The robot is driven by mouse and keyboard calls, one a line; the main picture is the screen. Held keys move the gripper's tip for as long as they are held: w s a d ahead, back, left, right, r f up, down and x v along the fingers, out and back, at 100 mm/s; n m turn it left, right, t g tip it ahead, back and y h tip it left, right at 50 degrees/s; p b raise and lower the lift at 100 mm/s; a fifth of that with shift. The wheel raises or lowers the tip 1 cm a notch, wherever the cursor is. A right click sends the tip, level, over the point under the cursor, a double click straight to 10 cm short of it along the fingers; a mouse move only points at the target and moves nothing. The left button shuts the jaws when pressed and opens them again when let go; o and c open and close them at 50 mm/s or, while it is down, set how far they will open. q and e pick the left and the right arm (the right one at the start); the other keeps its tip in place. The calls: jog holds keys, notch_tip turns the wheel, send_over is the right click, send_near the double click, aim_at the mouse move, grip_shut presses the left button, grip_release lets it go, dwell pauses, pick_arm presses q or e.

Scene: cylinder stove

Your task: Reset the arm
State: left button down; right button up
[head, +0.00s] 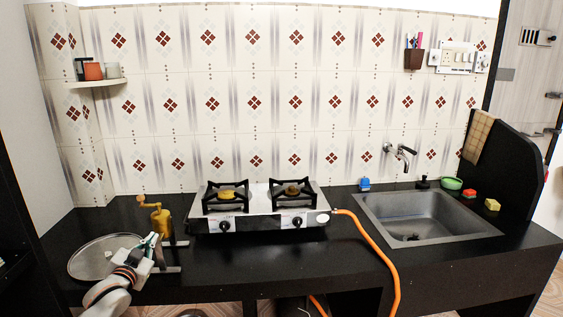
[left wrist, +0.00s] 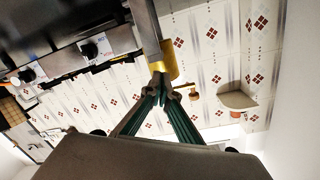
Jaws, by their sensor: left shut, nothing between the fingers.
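My left gripper (head: 152,240) comes in from the lower left, over the left part of the black counter (head: 250,262). In the left wrist view its green-sided fingers (left wrist: 162,92) meet at the tips, and nothing shows between them. A brass-coloured cylinder with a crank-like top (head: 160,222) stands just behind the gripper on the counter. In the left wrist view the brass cylinder (left wrist: 166,62) shows right beyond the fingertips; I cannot tell whether they touch it. My right gripper is in neither view.
A round metal tray (head: 88,262) lies left of the gripper. A two-burner stove (head: 262,219) stands mid-counter, with an orange hose (head: 376,246) at its right. A sink (head: 420,217) is at the right. A small wall shelf (head: 97,83) holds cups.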

pick_arm(q)
jog(key=s+d+f+g+b, duration=0.1)
jog(key=s+d+f, duration=0.15)
jog(key=f, duration=0.25)
jog(key=s+d+f+h, duration=0.1)
jog(key=s+d+f, duration=0.1)
jog(key=s+f, duration=0.25)
jog(key=s+d+f+g+b, duration=0.1)
jog(key=s+d+f, duration=0.15)
jog(key=f, duration=0.25)
jog(key=s+d+f+g+b, duration=0.1)
jog(key=s+d+f, duration=0.3)
jog(key=s, duration=0.7)
jog(key=s+d+f+g+h+b, duration=0.1)
jog(key=s+d+f, duration=0.3)
jog(key=s+f, duration=0.4)
jog(key=s+d+f+g+h+b, duration=0.1)
jog(key=s+d+f, duration=0.3)
jog(key=s, duration=1.1)
notch_tip(320, 180, down, 3)
jog(key=shift+d+f+n+g, duration=0.1)
jog(key=shift+d+n+g, duration=0.25)
jog(key=shift+g, duration=0.35)
